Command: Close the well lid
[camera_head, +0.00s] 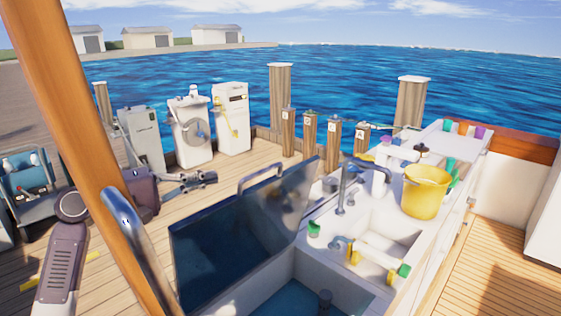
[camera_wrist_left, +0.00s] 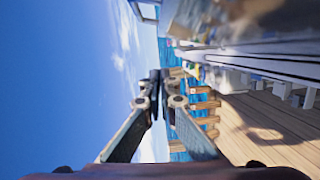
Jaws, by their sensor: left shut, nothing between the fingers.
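The well lid (camera_head: 235,245) is a dark blue glossy panel with a metal handle along its top edge. It stands raised and tilted over the open well (camera_head: 345,291) in the white counter. My left gripper (camera_head: 212,178) is just left of the lid's upper part in the head view, apart from the handle as far as I can tell. Its fingers are shut and empty. In the left wrist view the fingertips (camera_wrist_left: 160,82) meet against sky and water. My right gripper is not in view.
A tap (camera_head: 345,188), a sink and a yellow bucket (camera_head: 426,190) are on the counter right of the well. An orange-brown post (camera_head: 88,140) and a metal rail cross the left foreground. White dock machines (camera_head: 190,130) stand behind my gripper.

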